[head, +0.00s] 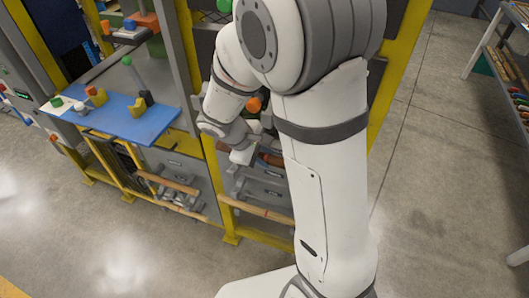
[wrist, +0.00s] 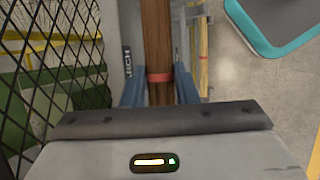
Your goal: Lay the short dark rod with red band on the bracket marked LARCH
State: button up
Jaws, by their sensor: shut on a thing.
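The dark brown rod (wrist: 158,35) with a red band (wrist: 160,77) runs up the middle of the wrist view. My gripper (wrist: 159,92) is shut on it, with a blue finger on each side just below the band. A grey upright plate (wrist: 126,25) stands just left of the rod, with white letters reading "ARCH"; the start of the word is cut off or hidden. I cannot tell whether the rod touches a bracket.
Black wire mesh (wrist: 45,50) stands close on the left in the wrist view. A grey, teal-edged object (wrist: 275,22) is at upper right, over open floor. In the head view, a blue board (head: 125,125) with several blocks lies left of the rack.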

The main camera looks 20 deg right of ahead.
notch_tip(320, 180, down, 7)
jog(key=b, duration=0.5)
jog(key=shift+f, duration=0.15)
jog(key=shift+d, duration=0.1)
jog(key=o, duration=2.2)
jog(key=a+r, duration=0.1)
jog(key=a, duration=0.3)
jog(key=s+a+r+b, duration=0.1)
jog(key=a+r, duration=0.1)
jog(key=a, duration=0.3)
jog(key=s+a+r, duration=0.1)
jog(key=a, duration=0.4)
jog(key=shift+a+r+b, duration=0.15)
jog(key=shift+a+b, duration=0.1)
jog(key=shift+b, duration=0.05)
jog(key=shift+w+r, duration=0.1)
jog(key=shift+r, duration=0.05)
